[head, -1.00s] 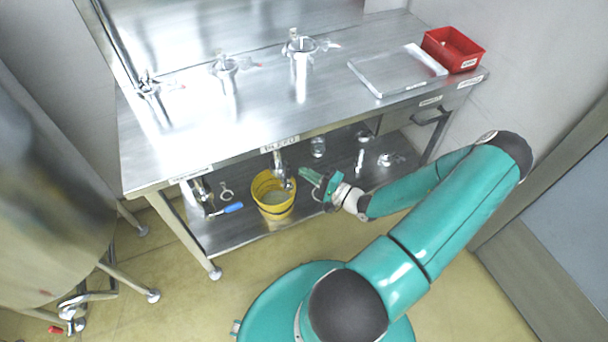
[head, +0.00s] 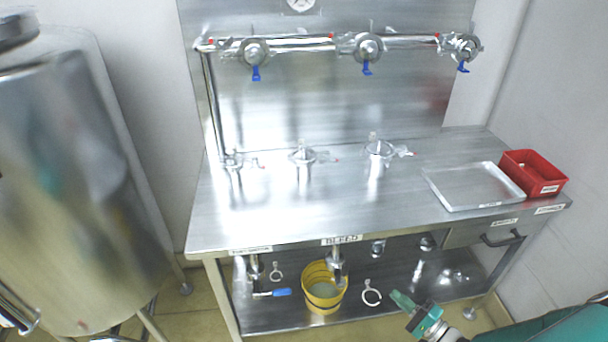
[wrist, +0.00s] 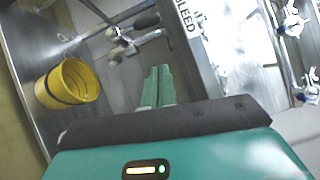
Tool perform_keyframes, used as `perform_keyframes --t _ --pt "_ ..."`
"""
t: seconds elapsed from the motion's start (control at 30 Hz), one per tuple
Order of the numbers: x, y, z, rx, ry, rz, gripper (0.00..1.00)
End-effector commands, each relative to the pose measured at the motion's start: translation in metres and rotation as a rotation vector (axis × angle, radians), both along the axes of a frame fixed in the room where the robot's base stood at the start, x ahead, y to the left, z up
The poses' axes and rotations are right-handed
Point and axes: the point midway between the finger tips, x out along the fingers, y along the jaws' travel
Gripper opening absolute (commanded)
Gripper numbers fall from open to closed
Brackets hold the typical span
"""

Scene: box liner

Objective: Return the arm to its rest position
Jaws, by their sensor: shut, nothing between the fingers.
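My gripper (head: 405,303) is at the lower right in the head view, in front of the table's lower shelf and right of the yellow bucket. Its green fingers are together and hold nothing; they also show in the wrist view (wrist: 157,85). Part of my teal arm shows at the bottom right corner of the head view. The rest of the arm is outside the picture.
The yellow bucket (head: 324,289) stands on the lower shelf (head: 385,314) under a pipe, beside clamps and fittings. The steel table (head: 300,215) carries clamped fittings, a shallow tray (head: 475,187) and a red bin (head: 533,174). A steel tank (head: 75,190) stands at left.

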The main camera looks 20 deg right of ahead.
Motion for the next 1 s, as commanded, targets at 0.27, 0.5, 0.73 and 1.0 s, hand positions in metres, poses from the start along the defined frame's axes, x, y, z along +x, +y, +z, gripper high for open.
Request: perform_keyframes --t 0.27,0.5,0.73,1.0 --pt "0.008 0.012 0.013 -0.029 0.043 0.101 0.00" --pt "0.030 0.059 0.053 -0.149 0.230 0.443 0.00" --pt "0.041 0.105 0.095 -0.320 0.435 0.723 0.00" --pt "0.045 0.154 0.147 -0.592 0.653 0.934 0.00"
